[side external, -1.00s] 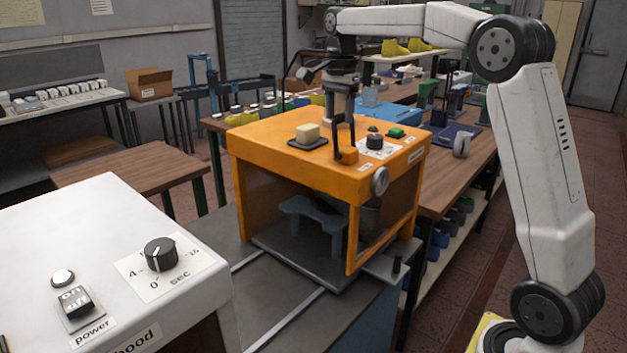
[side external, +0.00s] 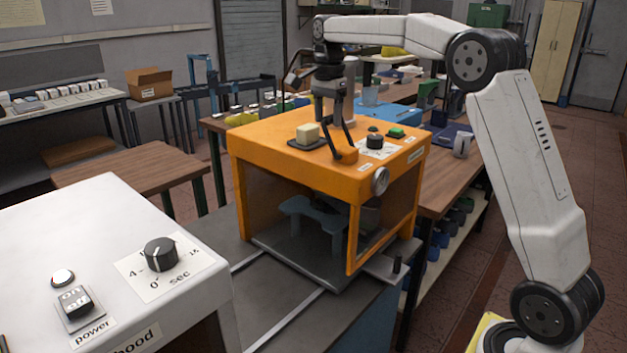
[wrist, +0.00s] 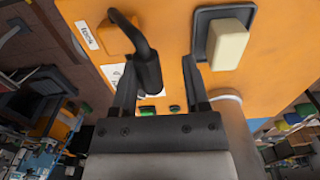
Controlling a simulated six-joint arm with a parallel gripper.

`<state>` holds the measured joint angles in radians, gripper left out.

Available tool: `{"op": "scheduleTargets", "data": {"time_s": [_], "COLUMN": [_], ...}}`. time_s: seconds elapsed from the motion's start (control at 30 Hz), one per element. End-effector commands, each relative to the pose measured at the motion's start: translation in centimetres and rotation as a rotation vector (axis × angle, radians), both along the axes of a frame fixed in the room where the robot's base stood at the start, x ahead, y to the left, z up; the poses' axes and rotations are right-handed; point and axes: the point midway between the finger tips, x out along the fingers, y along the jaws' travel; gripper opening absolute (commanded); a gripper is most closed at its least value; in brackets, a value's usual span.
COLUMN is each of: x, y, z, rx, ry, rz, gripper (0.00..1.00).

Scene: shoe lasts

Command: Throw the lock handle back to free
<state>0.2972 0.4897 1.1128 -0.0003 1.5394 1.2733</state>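The lock handle, a black bent lever with a thicker grip (wrist: 147,72), rises from a small orange mount on top of the orange machine (side external: 270,145). A white "lock" label (wrist: 87,35) lies beside the mount in the wrist view. My gripper (wrist: 160,66) is open over the machine top, with the handle's grip between its two fingers, close to the left finger in that view. I cannot tell if they touch. In the side view my gripper (side external: 334,128) points down over the handle, and its dark fingers partly blend with the lever.
A cream block on a dark pad (side external: 308,135) sits beside the handle. A black dial (side external: 375,142) and a green button (side external: 395,133) are on the other side. A white machine (side external: 120,250) stands in the foreground.

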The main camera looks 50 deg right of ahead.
Motion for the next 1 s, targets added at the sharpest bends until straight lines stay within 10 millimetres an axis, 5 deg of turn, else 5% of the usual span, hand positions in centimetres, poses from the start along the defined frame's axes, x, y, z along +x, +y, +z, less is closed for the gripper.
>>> {"op": "scheduleTargets", "data": {"time_s": [1.0], "x": [-0.94], "y": [0.00], "z": [-0.01], "rx": [0.000], "ry": [-0.001], "rz": [0.000], "gripper": [0.56]}}
